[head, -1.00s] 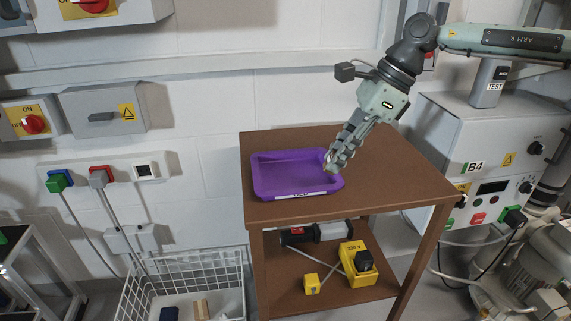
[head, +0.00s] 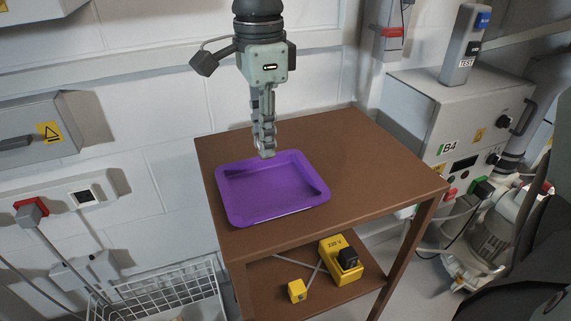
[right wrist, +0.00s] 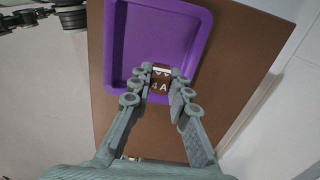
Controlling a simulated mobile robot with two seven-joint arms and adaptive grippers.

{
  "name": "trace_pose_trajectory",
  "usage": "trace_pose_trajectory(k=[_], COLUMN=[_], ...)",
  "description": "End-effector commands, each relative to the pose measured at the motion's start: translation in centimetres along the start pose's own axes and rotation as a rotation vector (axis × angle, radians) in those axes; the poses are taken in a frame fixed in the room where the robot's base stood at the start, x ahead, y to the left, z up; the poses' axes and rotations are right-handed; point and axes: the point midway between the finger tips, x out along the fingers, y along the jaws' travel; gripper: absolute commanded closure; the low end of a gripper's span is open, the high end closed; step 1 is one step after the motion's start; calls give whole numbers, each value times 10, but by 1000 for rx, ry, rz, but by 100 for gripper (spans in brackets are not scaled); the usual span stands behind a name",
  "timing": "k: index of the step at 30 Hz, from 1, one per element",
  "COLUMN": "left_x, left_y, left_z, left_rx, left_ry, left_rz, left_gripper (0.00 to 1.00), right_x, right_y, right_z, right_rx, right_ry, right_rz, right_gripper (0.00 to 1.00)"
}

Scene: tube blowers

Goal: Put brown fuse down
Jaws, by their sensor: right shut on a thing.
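The brown fuse (right wrist: 160,86) shows in the right wrist view between my right fingertips, with white lettering that seems to read "4 A". My right gripper (head: 266,153) is shut on it and points down. In the head view the fuse itself is hidden by or lost against the fingers. The purple tray (head: 270,196) lies on the brown table and looks empty. The fingertips are over the tray's far part in the head view; I cannot tell the height above it. The tray also fills the upper middle of the right wrist view (right wrist: 150,30).
The brown table top (head: 375,165) is bare around the tray. A white wire basket (head: 165,290) stands left of the table, and the grey B4 machine (head: 430,120) stands right.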

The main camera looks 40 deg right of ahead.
Motion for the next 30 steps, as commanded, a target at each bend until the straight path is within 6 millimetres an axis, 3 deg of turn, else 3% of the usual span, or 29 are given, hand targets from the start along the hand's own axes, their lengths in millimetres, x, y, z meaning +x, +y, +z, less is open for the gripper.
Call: trace_pose_trajectory(k=[3,8,18,30], left_x=[6,14,21,24], left_y=[3,4,3,4], left_z=[3,3,2,1], left_rx=[-1,-3,-5,-5], left_ry=[-6,-3,-1,-2], left_rz=[8,10,12,11], left_gripper=[31,31,31,31], right_x=[12,22,62,66], right_y=[9,14,16,15], right_z=[-21,-36,-38,-37], right_rx=[2,0,-1,-1], right_ry=[-4,-2,0,0], right_rz=[1,-1,1,-2], right_gripper=[100,100,100,100])
